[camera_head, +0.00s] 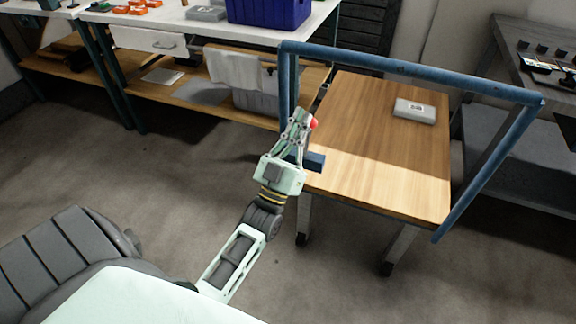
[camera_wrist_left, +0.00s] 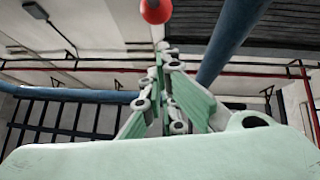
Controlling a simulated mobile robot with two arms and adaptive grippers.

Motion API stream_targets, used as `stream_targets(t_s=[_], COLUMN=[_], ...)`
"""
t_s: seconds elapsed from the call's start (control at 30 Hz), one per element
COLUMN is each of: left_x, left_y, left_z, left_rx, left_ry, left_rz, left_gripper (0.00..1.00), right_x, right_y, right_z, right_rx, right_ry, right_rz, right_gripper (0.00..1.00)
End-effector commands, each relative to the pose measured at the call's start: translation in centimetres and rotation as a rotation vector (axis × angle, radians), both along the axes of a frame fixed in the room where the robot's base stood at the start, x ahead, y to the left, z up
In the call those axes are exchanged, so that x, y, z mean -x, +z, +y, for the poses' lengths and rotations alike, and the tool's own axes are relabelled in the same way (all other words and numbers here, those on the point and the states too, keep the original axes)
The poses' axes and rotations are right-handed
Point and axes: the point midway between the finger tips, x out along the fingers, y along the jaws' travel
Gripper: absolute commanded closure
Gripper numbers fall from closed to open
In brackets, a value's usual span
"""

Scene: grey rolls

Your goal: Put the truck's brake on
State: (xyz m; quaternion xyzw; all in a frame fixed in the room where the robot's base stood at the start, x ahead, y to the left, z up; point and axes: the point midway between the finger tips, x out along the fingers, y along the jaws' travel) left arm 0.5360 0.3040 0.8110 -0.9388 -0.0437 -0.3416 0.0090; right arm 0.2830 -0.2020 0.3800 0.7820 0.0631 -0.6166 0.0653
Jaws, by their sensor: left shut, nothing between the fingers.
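The truck (camera_head: 380,150) has a wooden deck and a blue tube frame. A red ball knob (camera_head: 314,123), seemingly the end of the brake lever, shows at the deck's left edge; most of the lever is hidden. My left gripper (camera_head: 300,116) is shut and empty, just left of the knob. In the left wrist view the red knob (camera_wrist_left: 156,10) is at the top, beyond the shut fingertips (camera_wrist_left: 165,48). I cannot tell whether the fingers touch it. My right gripper is not in view.
A grey box with a label (camera_head: 415,110) lies on the truck deck. A workbench (camera_head: 160,25) with a blue crate (camera_head: 268,10) stands behind on the left. A grey table (camera_head: 520,90) stands at the right. The floor in front is clear.

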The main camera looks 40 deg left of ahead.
Motion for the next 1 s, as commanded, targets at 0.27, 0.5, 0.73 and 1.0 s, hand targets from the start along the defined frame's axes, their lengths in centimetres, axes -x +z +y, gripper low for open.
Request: stream_targets(t_s=[0.27,0.5,0.73,1.0], left_x=[-1.4,-1.7,-1.8,-1.8], left_y=[0.1,0.1,0.1,0.1], left_z=[0.3,0.4,0.4,0.4], left_rx=[0.001,0.001,0.0,0.0], left_ry=[-0.001,-0.001,0.0,0.0], left_rz=[0.001,0.001,0.001,0.001], left_gripper=[1.0,1.0,1.0,1.0], right_x=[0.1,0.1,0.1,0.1], right_y=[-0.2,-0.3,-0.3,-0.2], right_z=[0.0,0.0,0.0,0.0], right_rx=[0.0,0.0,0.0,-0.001], right_ry=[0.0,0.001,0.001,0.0], right_rz=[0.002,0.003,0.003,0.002], right_gripper=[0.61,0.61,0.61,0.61])
